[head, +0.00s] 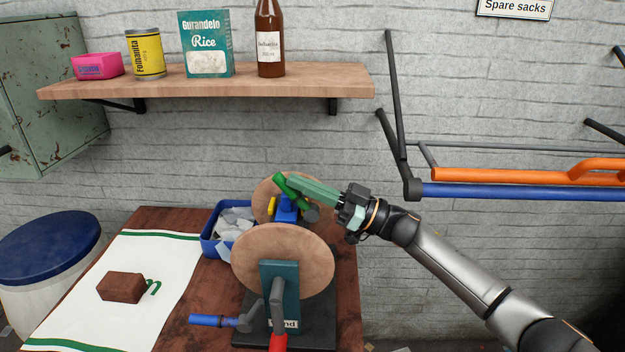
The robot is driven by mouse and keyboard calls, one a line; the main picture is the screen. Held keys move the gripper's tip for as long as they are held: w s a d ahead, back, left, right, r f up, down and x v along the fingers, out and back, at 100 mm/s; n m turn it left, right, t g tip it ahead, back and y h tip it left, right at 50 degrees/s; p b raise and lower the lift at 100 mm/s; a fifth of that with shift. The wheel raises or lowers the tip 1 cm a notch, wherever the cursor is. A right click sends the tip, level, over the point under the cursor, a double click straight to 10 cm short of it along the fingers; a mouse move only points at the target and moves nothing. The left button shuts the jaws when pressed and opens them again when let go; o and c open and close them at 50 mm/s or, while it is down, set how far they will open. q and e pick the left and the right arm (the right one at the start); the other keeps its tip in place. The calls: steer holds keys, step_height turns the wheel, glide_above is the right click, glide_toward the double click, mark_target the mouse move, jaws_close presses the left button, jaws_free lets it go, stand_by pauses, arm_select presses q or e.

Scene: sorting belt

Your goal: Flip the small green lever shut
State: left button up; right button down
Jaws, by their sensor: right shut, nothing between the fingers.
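The small green lever (282,185) shows between the two wooden discs of a machine on the table, tilted with its upper end to the left. A blue part (287,210) and a small yellow part (271,206) sit beside and below it. My right gripper (294,184) comes in from the right, its teal fingers shut and empty. Its fingertips are at the lever's upper part and overlap it in the picture. I cannot tell whether they touch it. The fingers hide part of the lever. My left gripper is not in view.
The front wooden disc (283,257) stands close below my gripper, the rear disc (262,192) just behind. A blue-handled crank (213,320) and a red-tipped lever (278,341) stick out in front. A blue bin (208,246) of scraps is left. A shelf (200,87) hangs above.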

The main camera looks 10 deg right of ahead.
mark_target(284, 191)
steer(key=shift+w+a+f, duration=0.15)
steer(key=shift+a+f, duration=0.05)
steer(key=shift+a, duration=0.25)
steer(key=shift+w+a+f, duration=0.1)
steer(key=shift+a+f, duration=0.05)
steer(key=shift+a, duration=0.3)
steer(key=shift+w+a+f+b, duration=0.15)
steer(key=shift+a+f+b, duration=0.2)
steer(key=shift+a+f, duration=0.45)
steer(key=shift+a+r, duration=0.1)
steer(key=b+v, duration=0.2)
steer(key=v, duration=1)
steer(key=shift+d, duration=0.3)
steer(key=shift+d, duration=0.1)
